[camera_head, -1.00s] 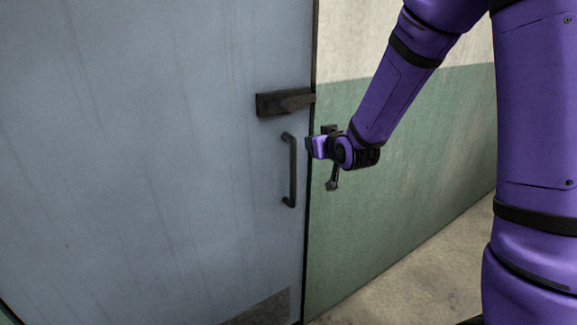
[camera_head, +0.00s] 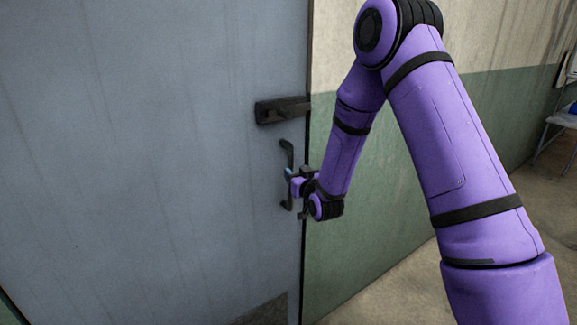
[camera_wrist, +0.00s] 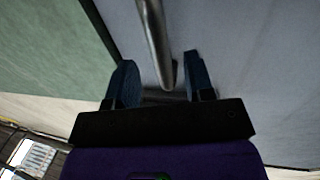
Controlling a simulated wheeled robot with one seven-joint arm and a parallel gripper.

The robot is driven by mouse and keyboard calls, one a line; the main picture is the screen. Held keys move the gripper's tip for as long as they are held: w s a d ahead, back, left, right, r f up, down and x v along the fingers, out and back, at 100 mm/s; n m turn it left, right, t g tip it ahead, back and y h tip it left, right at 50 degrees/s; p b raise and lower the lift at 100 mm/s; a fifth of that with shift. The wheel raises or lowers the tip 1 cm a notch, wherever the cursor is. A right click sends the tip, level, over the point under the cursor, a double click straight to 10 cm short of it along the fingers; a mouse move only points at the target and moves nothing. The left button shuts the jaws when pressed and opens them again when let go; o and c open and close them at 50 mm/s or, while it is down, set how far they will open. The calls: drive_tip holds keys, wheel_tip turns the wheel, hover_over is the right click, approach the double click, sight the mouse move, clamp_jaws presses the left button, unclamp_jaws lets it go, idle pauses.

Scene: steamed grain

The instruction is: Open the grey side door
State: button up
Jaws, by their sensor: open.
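The grey side door (camera_head: 140,150) fills the left of the head view and stands closed against its frame. Its dark vertical pull handle (camera_head: 287,155) is near the right edge, below a dark latch box (camera_head: 280,110). My gripper (camera_head: 289,184) is at the handle's lower half, which it partly hides. In the wrist view my open gripper (camera_wrist: 160,82) has one blue-grey finger on each side of the handle bar (camera_wrist: 155,35). The bar's near end lies between the fingertips, with a gap visible to each finger.
A green and cream wall (camera_head: 400,240) runs right of the door, close beside my arm. A dark kick plate (camera_head: 265,310) is low on the door. A chair (camera_head: 560,120) stands far right. The concrete floor (camera_head: 390,300) between looks clear.

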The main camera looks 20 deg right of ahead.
sight(292, 168)
drive_tip(key=w, duration=0.6)
drive_tip(key=shift+w+a, duration=0.25)
drive_tip(key=shift+a, duration=0.1)
clamp_jaws()
